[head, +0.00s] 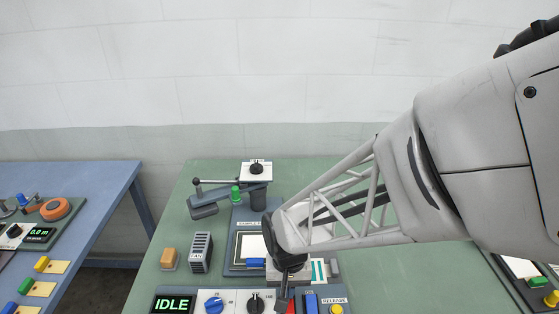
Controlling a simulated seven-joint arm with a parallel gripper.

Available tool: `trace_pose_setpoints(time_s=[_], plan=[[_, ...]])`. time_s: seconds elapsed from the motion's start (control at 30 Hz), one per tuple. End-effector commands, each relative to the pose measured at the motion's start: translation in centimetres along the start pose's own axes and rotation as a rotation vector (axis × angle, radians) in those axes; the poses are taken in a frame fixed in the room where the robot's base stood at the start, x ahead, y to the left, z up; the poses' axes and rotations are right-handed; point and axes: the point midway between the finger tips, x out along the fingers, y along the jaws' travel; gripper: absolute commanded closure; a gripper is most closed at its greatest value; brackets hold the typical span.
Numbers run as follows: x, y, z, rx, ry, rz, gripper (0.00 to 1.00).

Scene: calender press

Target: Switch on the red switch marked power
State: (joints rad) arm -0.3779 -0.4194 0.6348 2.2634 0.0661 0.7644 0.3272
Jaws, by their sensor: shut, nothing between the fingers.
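A small red part, which looks like the red switch (291,305), shows at the bottom edge of the head view on the front control panel. It is partly hidden by my gripper, and its marking and position cannot be read. My gripper (284,292) points down just above or at this red part, with its fingers together and nothing visible between them. Whether it touches the switch cannot be told. The panel's display (173,304) reads IDLE.
A blue knob (214,303), a black knob (256,302), a blue switch (311,303) and a yellow RELEASE button (336,309) flank the red part. Behind stand a lever press (257,196), a grey slotted block (200,252) and an orange block (169,258).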

Motion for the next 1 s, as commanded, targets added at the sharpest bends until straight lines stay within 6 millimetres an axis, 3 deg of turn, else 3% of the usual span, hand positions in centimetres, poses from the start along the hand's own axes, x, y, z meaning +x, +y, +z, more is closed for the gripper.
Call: trace_pose_setpoints(time_s=[0.03,0.3,1.0], plan=[[1.4,0.4,1.2,0.001,-0.028,0.011,1.00],[1.3,0.4,2.1,0.001,-0.033,0.011,1.00],[0.3,0.4,2.2,0.001,-0.032,0.011,1.00]])
